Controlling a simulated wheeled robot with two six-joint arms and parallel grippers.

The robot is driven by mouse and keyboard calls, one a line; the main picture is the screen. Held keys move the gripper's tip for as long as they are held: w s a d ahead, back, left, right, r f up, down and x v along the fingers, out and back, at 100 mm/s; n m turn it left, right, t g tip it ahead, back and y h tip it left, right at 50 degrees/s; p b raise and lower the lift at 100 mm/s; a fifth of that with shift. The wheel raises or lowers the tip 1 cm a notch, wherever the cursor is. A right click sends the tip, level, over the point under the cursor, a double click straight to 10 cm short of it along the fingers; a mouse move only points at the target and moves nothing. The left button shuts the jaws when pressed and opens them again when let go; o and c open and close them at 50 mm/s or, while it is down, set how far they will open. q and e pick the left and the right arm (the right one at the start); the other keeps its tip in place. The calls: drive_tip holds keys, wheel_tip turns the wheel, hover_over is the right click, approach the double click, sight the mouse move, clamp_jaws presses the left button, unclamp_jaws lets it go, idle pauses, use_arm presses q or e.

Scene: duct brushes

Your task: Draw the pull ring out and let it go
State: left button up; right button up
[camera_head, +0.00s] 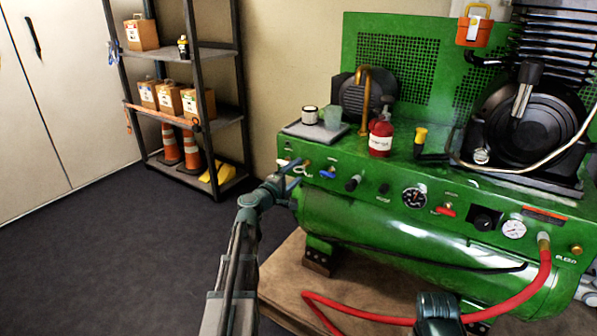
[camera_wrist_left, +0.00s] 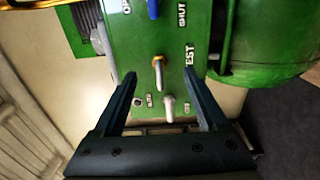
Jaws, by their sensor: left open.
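My left gripper (camera_head: 286,176) is at the left end of the green panel in the head view, beside a small pale pull ring (camera_head: 299,170). In the left wrist view the gripper (camera_wrist_left: 159,79) is open, its two dark fingers apart. A ring-like metal pull with a brass base (camera_wrist_left: 158,72), near the lettering TEST, shows between the fingertips; neither finger visibly touches it. A second small metal lever (camera_wrist_left: 169,106) shows lower between the fingers. Whether the ring is seated or drawn out is too small to tell. My right gripper's fingers do not show.
The green compressor (camera_head: 400,250) stands on a wooden base. Its panel carries a blue lever (camera_head: 327,173), knobs, gauges (camera_head: 414,197) and a red hose (camera_head: 520,296). A red bottle (camera_head: 381,135) stands on top. A shelf (camera_head: 210,53) is at the left; floor between is clear.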

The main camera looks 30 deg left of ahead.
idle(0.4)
use_arm(q)
drive_tip(key=s, duration=0.7)
drive_tip(key=shift+a, duration=0.3)
drive_tip(key=shift+d, duration=0.1)
idle(0.4)
drive_tip(key=s+d+f+m+g+h+p, duration=0.15)
drive_tip(key=d+f+m+g, duration=0.25)
drive_tip(key=d, duration=0.7)
drive_tip(key=s+d+f+m+g+h, duration=0.25)
drive_tip(key=d+f+m+g, duration=0.2)
drive_tip(key=d, duration=0.55)
drive_tip(key=s+d+f+m+g+h+p, duration=0.1)
drive_tip(key=s+d+f+m+g+h, duration=0.3)
drive_tip(key=d, duration=0.7)
drive_tip(key=s+d+f+m+g+y+p, duration=0.1)
drive_tip(key=s+d+f+m+g+y, duration=0.15)
drive_tip(key=s+m+y, duration=0.4)
drive_tip(key=s+d+f+m+g+y+p, duration=0.1)
drive_tip(key=s+d+f+m+g+y, duration=0.2)
drive_tip(key=s, duration=0.7)
wheel_tip(320, 180, up, 39)
drive_tip(key=n+y+p, duration=0.1)
drive_tip(key=p, duration=3.7)
drive_tip(key=shift+a+f, duration=0.15)
